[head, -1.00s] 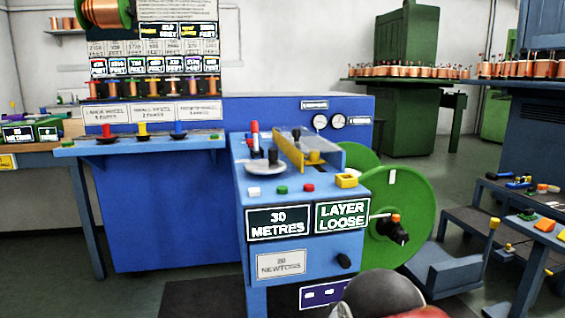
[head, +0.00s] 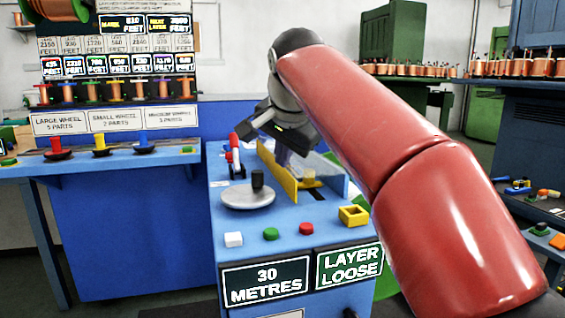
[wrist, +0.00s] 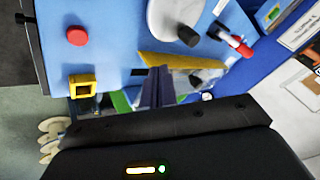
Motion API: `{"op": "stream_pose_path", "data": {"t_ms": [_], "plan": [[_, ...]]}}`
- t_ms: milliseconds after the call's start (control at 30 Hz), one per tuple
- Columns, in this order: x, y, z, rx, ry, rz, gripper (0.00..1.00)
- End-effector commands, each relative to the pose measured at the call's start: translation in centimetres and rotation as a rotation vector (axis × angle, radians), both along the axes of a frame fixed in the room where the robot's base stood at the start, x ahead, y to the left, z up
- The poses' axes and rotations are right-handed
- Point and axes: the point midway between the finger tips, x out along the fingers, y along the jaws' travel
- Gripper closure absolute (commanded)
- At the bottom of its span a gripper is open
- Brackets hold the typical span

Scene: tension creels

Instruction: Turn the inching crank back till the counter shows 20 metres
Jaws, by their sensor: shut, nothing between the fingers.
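The counter (head: 266,284) on the blue machine's front reads 30 METRES. A round grey disc with an upright black knob, which looks like the inching crank (head: 248,197), lies flat on the machine top. It also shows in the wrist view (wrist: 172,22), at the top. My gripper (head: 287,160) is shut and empty, pointing down over the machine top behind the disc, near the upright yellow plate (head: 278,172). Its fingers show in the wrist view (wrist: 157,78). The gripper is apart from the knob; whether it touches the plate I cannot tell.
A white button (head: 233,239), a green button (head: 271,233), a red button (head: 306,228) and a yellow square block (head: 353,215) sit along the machine's front edge. A red-handled lever (head: 234,150) stands behind the disc. A LAYER LOOSE sign (head: 349,267) is beside the counter.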

Motion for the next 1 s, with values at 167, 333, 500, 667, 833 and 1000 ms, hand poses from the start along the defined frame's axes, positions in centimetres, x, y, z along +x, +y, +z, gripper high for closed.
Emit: {"op": "stream_pose_path", "data": {"t_ms": [167,333,500,667,833,1000], "plan": [[2.0,0.3,-3.0,-0.002,0.005,0.0,1.0],[4.2,0.7,-6.0,-0.002,0.004,0.002,1.0],[6.2,1.9,-7.1,-0.001,0.002,0.004,1.0],[7.4,3.2,-7.1,-0.001,0.001,0.003,1.0],[7.9,3.7,-7.1,-0.001,0.0,0.001,1.0],[7.9,3.8,-7.2,-0.001,0.001,0.0,1.0]]}}
